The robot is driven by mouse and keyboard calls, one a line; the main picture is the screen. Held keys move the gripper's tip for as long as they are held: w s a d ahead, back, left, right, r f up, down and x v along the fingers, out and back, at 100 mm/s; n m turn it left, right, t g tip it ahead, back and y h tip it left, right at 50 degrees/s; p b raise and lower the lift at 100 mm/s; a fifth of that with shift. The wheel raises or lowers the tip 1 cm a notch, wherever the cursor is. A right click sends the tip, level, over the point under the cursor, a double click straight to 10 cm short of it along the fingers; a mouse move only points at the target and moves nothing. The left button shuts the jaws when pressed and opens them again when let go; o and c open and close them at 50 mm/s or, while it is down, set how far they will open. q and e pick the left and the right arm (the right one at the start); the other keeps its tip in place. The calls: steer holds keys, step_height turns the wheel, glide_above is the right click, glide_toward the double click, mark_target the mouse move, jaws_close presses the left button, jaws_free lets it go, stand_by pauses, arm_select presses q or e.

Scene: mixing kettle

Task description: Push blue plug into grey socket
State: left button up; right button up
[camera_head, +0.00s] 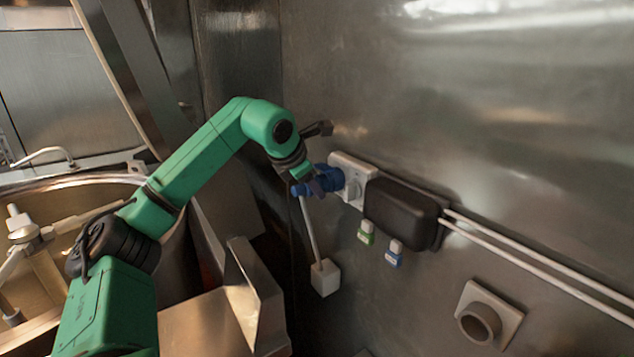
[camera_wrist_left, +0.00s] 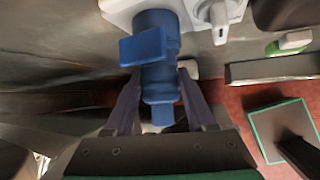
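The blue plug (camera_head: 308,187) is at the end of my left arm, beside the light grey socket box (camera_head: 352,174) on the metal wall. In the left wrist view, the blue plug (camera_wrist_left: 160,88) lies between the two fingers of my left gripper (camera_wrist_left: 160,80), which appear to touch its sides. The plug lines up with a blue piece with a square flap (camera_wrist_left: 143,47) on the pale socket box (camera_wrist_left: 118,10). I cannot tell where plug and socket meet or how deep the plug sits. My right gripper is not in view.
A rotary switch (camera_head: 354,189) is on the box front. A dark box (camera_head: 402,211) adjoins it, with pale pipes (camera_head: 530,268) running right. Green (camera_head: 366,232) and blue (camera_head: 394,253) tags hang below. A white block (camera_head: 325,278) hangs lower. The kettle (camera_head: 110,188) is at left.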

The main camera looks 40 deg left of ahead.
arm_select(q)
jaws_close()
steer(key=shift+a+f, duration=0.1)
steer(key=shift+f, duration=0.05)
steer(key=shift+s, duration=0.1)
steer(key=shift+s+a+f+b, duration=0.1)
steer(key=shift+s+f+b, duration=0.15)
steer(key=shift+b, duration=0.2)
steer(key=shift+s, duration=0.3)
steer(key=s+b, duration=0.1)
steer(key=s+a+b, duration=0.1)
steer(key=s, duration=0.1)
steer(key=s+b, duration=0.1)
steer(key=s, duration=0.1)
steer(key=shift+a+r, duration=0.3)
steer(key=shift+r, duration=0.05)
